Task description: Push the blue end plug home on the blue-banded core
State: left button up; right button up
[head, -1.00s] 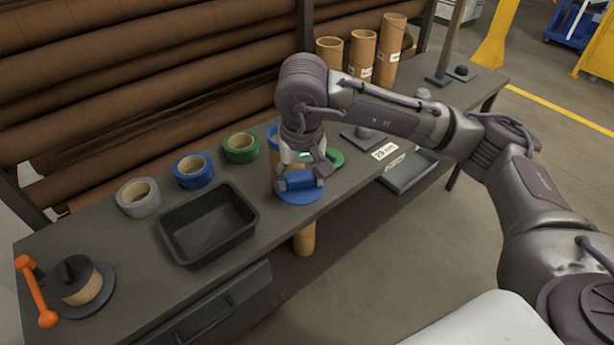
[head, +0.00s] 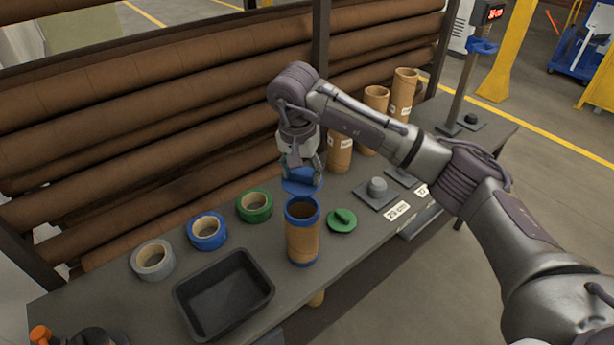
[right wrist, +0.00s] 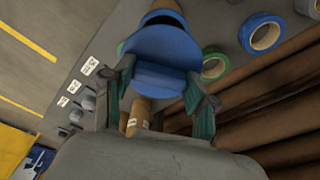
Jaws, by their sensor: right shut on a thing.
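The blue-banded core (head: 303,236) stands upright on the bench, a brown tube with blue bands at top and bottom and an open top. My right gripper (head: 304,168) is shut on the blue end plug (head: 300,187), gripping its raised grip with the disc below. In the head view the plug shows just above and behind the core's rim, apart from it. In the right wrist view the plug (right wrist: 163,55) lies between the fingers, and the core (right wrist: 165,10) shows partly past its edge. My left gripper is not in view.
A green plug (head: 342,219) lies just right of the core. A black tray (head: 222,294) and grey, blue and green tape rolls (head: 254,206) are to the left. Several brown cores (head: 376,105) stand behind, and a grey peg on a plate (head: 377,188) is to the right.

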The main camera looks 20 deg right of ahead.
jog(key=shift+w, duration=0.55)
jog(key=shift+s+f, duration=0.1)
jog(key=shift+s, duration=0.15)
jog(key=shift+s+f+b, duration=0.35)
jog(key=shift+f+b, duration=0.35)
jog(key=shift+f, duration=0.15)
jog(key=f, duration=0.1)
jog(key=f+b, duration=0.1)
jog(key=shift+w+f, duration=0.25)
jog(key=shift+f, duration=0.15)
jog(key=shift+f+b, duration=0.35)
jog(key=shift+s+f+b, duration=0.1)
jog(key=shift+f+b, duration=0.3)
pick_arm(q)
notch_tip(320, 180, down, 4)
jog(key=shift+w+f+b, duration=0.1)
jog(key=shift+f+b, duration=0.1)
jog(key=shift+b, duration=0.25)
pick_arm(e)
jog(key=shift+f, duration=0.65)
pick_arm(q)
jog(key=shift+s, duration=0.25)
